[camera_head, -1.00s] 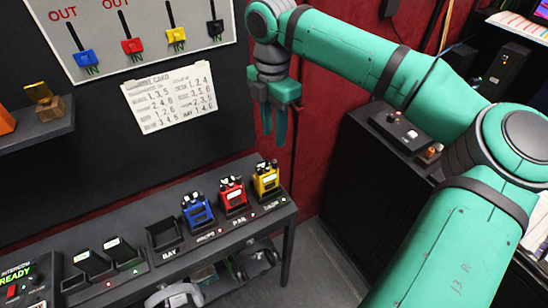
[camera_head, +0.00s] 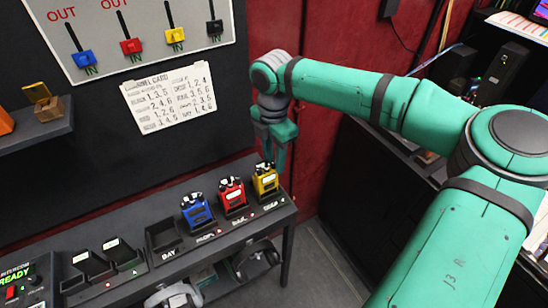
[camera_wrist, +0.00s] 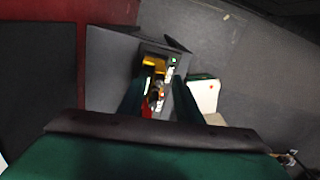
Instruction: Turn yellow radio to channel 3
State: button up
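The yellow radio (camera_head: 265,182) stands at the right end of the dark shelf's row of radios, with knobs on its top. The red radio (camera_head: 232,196) and blue radio (camera_head: 196,211) stand to its left. My gripper (camera_head: 275,163) points down just above the yellow radio. In the wrist view my gripper (camera_wrist: 163,80) has its two green fingers apart, with yellow parts (camera_wrist: 151,62) seen near their tips. Whether the fingers touch the radio's knobs cannot be told. The channel reading is too small to tell.
The dark shelf (camera_head: 140,282) has an empty bay (camera_head: 162,236) left of the radios. A channel card (camera_head: 169,99) hangs on the wall beneath a white panel (camera_head: 140,40) of coloured sliders. Grey floor (camera_head: 325,265) is clear to the right.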

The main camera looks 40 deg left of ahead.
jog(key=shift+c, duration=0.7)
grip_shut()
jog(key=shift+s+m, duration=0.1)
jog(key=shift+m, duration=0.7)
jog(key=shift+o, duration=0.7)
grip_release()
